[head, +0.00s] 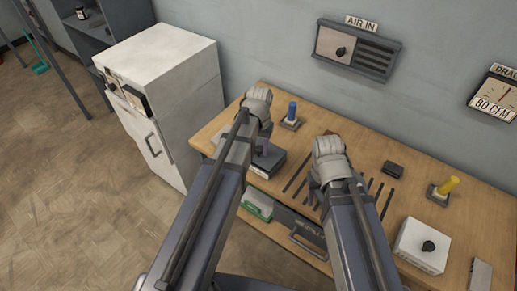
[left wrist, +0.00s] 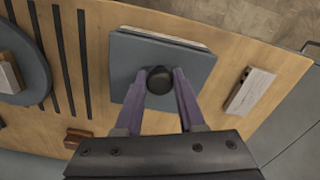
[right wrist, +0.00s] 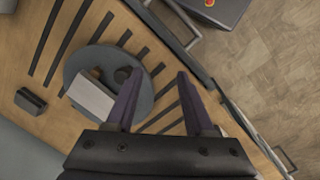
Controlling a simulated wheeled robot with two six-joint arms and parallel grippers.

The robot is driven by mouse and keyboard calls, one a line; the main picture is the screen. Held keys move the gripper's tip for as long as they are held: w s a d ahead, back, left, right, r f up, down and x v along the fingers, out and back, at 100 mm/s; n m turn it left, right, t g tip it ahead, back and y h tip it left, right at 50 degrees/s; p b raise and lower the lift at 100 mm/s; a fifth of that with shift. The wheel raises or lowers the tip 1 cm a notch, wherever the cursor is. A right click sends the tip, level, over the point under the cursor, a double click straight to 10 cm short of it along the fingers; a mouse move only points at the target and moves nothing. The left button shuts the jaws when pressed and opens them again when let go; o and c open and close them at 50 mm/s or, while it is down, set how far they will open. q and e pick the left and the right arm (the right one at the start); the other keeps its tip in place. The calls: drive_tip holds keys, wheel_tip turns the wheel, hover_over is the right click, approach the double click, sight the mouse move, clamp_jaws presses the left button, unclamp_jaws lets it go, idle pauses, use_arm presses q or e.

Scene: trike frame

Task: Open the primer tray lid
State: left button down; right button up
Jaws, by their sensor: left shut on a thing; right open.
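The primer tray (head: 270,163) is at the left part of the workbench, partly hidden by my left arm. In the left wrist view its lid (left wrist: 194,68) is a flat grey-blue square with a round black knob (left wrist: 160,80) at its middle. A pale edge of the tray (left wrist: 165,38) shows along the lid's far side. My left gripper (head: 262,148) is shut on the knob, with its purple fingers on either side in the left wrist view (left wrist: 161,78). I cannot tell whether the lid is raised. My right gripper (head: 316,192) is open and empty above the bench, also in the right wrist view (right wrist: 157,82).
A grey disc (right wrist: 78,65) with a pale block (right wrist: 92,97) lies under my right gripper. A blue cylinder (head: 292,111), a dark block (head: 392,168), a yellow cylinder (head: 447,187) and a white box (head: 420,243) stand on the bench. A white cabinet (head: 165,70) stands left.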

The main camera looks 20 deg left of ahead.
use_arm(q)
drive_tip(key=shift+w+d+r+p, duration=0.25)
drive_tip(key=shift+w+r+p, duration=0.3)
drive_tip(key=shift+w+r, duration=0.25)
drive_tip(key=shift+w+d+r+p, duration=0.3)
drive_tip(key=shift+w+r+p, duration=0.35)
drive_tip(key=shift+w+r, duration=0.1)
drive_tip(key=shift+w+d+r+p, duration=0.2)
drive_tip(key=shift+w, duration=0.3)
drive_tip(key=shift+w+d+r+p, duration=0.2)
drive_tip(key=shift+w, duration=0.25)
drive_tip(key=shift+w+d, duration=0.25)
drive_tip(key=shift+w, duration=0.4)
drive_tip(key=shift+s+g, duration=0.1)
drive_tip(key=shift+g, duration=0.2)
drive_tip(key=shift+s, duration=0.2)
drive_tip(key=c, duration=0.5)
unclamp_jaws()
drive_tip(key=shift+w+d, duration=0.1)
drive_tip(key=shift+r, duration=0.1)
